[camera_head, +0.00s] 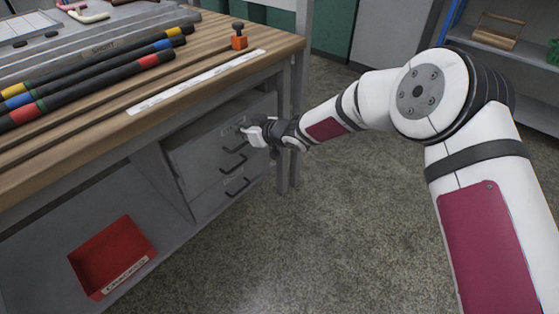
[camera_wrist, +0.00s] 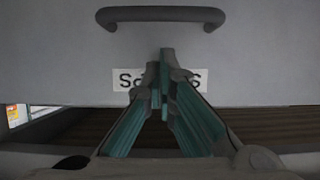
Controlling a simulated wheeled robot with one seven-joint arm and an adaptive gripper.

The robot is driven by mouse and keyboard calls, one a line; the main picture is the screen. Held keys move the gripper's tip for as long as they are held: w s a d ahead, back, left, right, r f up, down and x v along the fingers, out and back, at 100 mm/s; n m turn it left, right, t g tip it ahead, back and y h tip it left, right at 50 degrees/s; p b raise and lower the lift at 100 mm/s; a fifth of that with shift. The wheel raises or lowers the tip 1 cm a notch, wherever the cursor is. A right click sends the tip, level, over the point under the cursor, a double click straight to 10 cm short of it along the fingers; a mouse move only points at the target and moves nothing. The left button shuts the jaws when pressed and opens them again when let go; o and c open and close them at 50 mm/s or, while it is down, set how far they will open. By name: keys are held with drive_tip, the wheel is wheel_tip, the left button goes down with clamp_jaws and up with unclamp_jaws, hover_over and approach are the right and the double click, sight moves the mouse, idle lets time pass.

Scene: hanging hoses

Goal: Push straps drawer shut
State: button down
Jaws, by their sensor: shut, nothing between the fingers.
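A grey drawer unit (camera_head: 208,160) stands under the workbench, with dark bar handles on its fronts. My gripper (camera_head: 244,128) is at the upper drawer fronts, just above a handle (camera_head: 235,147). In the wrist view a grey drawer front (camera_wrist: 258,60) fills the upper part, with a dark handle (camera_wrist: 160,14) across its top. A white label (camera_wrist: 130,79) on that front is partly hidden by my fingers; I cannot read its whole word. My gripper (camera_wrist: 162,75) is shut and empty, its tips pointing at the front. I cannot tell whether they touch it or how far that drawer is out.
The wooden workbench top (camera_head: 225,72) carries several dark hoses with coloured bands (camera_head: 95,75), a white strip (camera_head: 195,82) and an orange block (camera_head: 239,41). A red labelled bin (camera_head: 112,255) sits on the lower shelf. The speckled floor (camera_head: 320,230) in front is clear.

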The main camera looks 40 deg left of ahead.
sight(230, 124)
drive_tip(key=shift+w+a+p, duration=0.15)
drive_tip(key=shift+a+p, duration=0.95)
drive_tip(key=shift+a, duration=1.4)
drive_tip(key=d+b, duration=0.1)
drive_tip(key=d, duration=0.9)
drive_tip(key=shift+s, duration=0.4)
